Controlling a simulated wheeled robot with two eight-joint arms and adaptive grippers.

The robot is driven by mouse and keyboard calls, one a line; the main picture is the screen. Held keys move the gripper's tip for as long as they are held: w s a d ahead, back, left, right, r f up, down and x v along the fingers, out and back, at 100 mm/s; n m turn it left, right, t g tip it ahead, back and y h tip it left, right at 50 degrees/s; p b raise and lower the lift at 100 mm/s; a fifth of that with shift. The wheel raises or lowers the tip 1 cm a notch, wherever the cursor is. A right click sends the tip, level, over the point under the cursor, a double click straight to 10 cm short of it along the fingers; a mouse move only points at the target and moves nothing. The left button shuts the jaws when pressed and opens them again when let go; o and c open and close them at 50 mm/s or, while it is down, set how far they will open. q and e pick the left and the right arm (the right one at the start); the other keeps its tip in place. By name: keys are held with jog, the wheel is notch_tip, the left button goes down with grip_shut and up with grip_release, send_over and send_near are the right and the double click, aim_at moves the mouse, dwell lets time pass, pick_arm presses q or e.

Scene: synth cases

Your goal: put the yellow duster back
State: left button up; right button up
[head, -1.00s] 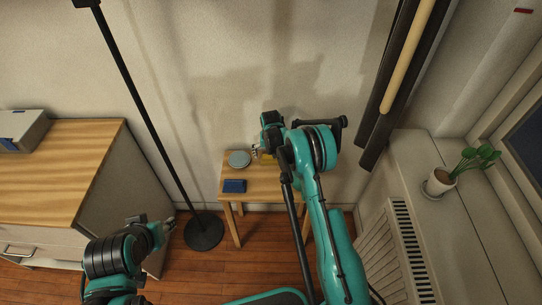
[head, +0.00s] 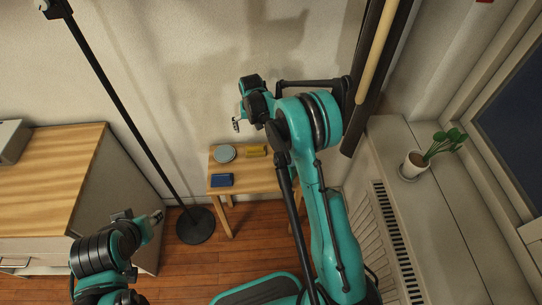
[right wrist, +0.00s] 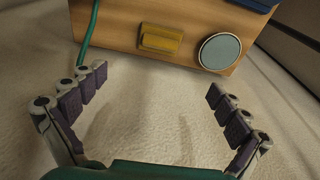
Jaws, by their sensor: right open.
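The yellow duster (head: 256,150) lies on the small wooden table (head: 240,178), near its back edge. It also shows in the right wrist view (right wrist: 161,38) as a yellow block on the wood. My right gripper (head: 237,124) is open and empty, above and behind the table's back edge. In the right wrist view its fingers (right wrist: 157,83) are spread wide, with only the pale wall between them, and the duster lies beyond the fingertips. My left gripper (head: 156,217) is low at the left, beside the cabinet and far from the duster; its jaw state is unclear.
A round grey-green disc (head: 224,153) and a blue block (head: 222,180) share the table with the duster. A black floor stand (head: 196,226) rises left of the table. A wooden-topped cabinet (head: 50,165) is at left, a potted plant (head: 412,166) on the right sill.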

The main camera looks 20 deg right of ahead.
jog(key=s+a+r+n+t, duration=0.1)
jog(key=s+r+t, duration=0.1)
jog(key=s+r, duration=1.35)
jog(key=s+a+r+n+t, duration=0.1)
jog(key=s+r+n+t, duration=0.1)
jog(key=s, duration=1.6)
jog(key=shift+s+a+r+t, duration=0.15)
jog(key=shift+s+r+t, duration=0.15)
jog(key=shift+t, duration=0.3)
